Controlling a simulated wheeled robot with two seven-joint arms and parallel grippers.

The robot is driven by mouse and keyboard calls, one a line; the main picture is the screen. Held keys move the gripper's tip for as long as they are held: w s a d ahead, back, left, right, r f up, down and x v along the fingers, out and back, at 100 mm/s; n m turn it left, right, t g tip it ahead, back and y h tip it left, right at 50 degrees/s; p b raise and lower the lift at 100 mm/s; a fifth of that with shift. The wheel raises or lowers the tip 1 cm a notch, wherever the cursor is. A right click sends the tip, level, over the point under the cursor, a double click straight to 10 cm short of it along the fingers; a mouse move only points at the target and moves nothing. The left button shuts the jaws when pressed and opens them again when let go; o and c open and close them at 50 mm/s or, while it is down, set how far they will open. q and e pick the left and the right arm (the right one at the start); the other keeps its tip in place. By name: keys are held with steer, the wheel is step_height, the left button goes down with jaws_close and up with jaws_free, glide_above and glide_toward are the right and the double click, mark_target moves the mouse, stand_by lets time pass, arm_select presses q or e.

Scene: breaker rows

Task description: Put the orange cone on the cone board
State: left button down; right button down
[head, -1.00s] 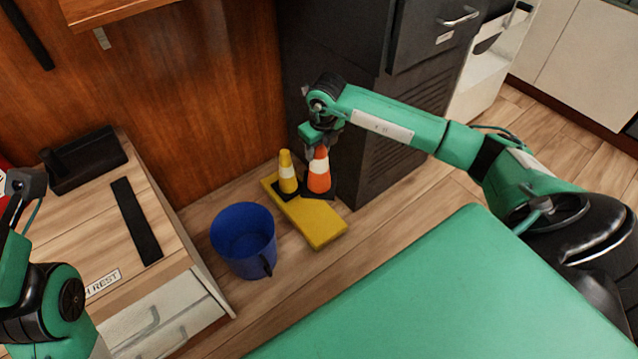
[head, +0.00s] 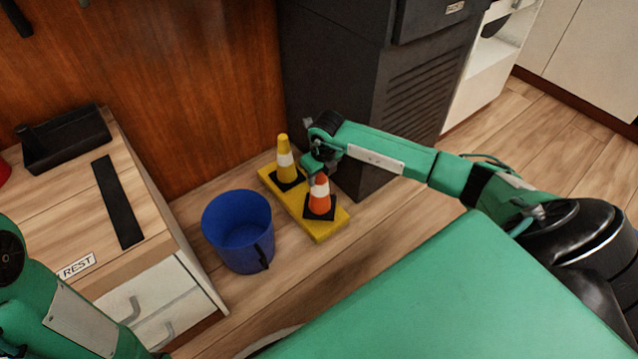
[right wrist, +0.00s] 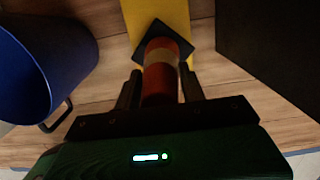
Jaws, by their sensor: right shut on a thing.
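The orange cone (head: 319,196) has a white band and a black square base. It stands upright over the front half of the yellow cone board (head: 320,230); I cannot tell whether its base touches the board. My right gripper (head: 318,171) is shut on the cone's top from above. In the right wrist view the orange cone (right wrist: 161,70) sits between the two fingers (right wrist: 160,90), with the yellow board (right wrist: 172,14) beyond. A yellow cone (head: 285,160) stands on the board's back half. My left arm shows at the lower left, but its gripper is out of view.
A blue bucket (head: 238,232) stands on the floor just left of the board. A dark cabinet (head: 350,95) is close behind it on the right. A wooden drawer unit (head: 165,300) is at left. Floor in front of the board is clear.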

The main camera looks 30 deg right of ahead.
step_height(320, 180, down, 2)
steer(key=shift+f+b, duration=0.1)
steer(key=shift+b, duration=0.25)
steer(key=shift+f, duration=0.25)
steer(key=shift+r, duration=0.15)
steer(key=c, duration=0.8)
jaws_free()
